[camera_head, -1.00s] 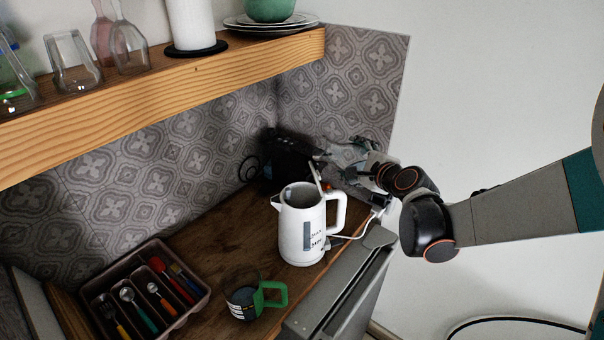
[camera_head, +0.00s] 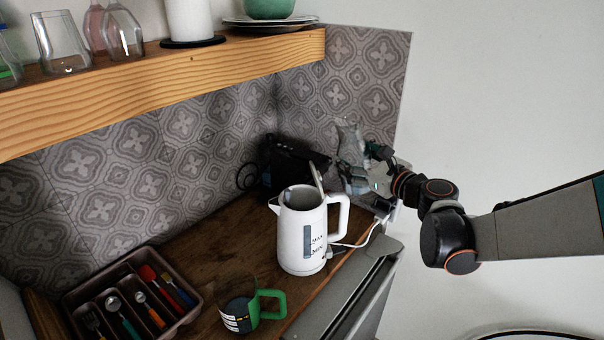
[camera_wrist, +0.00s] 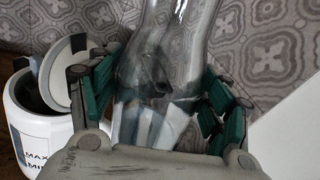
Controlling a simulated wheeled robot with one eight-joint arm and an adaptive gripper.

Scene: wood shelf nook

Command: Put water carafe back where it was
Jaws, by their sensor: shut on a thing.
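The water carafe (camera_head: 351,142) is clear glass and stands roughly upright in the air, in front of the tiled wall, behind and to the right of the white kettle. In the wrist view, the carafe (camera_wrist: 172,50) runs up the middle between green-padded fingers. My gripper (camera_head: 366,170) is shut around its lower part, and the fingers press on both sides in the wrist view (camera_wrist: 155,92). The carafe's base is hidden by my gripper. The wooden shelf (camera_head: 180,88) is higher up on the left.
The white kettle (camera_head: 301,235) stands open-lidded on the counter, close to my gripper. A dark appliance (camera_head: 290,165) is behind it. A green-handled mug (camera_head: 240,312) and cutlery tray (camera_head: 75,298) are in front. The shelf holds glasses (camera_head: 60,42), a paper roll (camera_head: 187,18) and plates (camera_head: 268,21).

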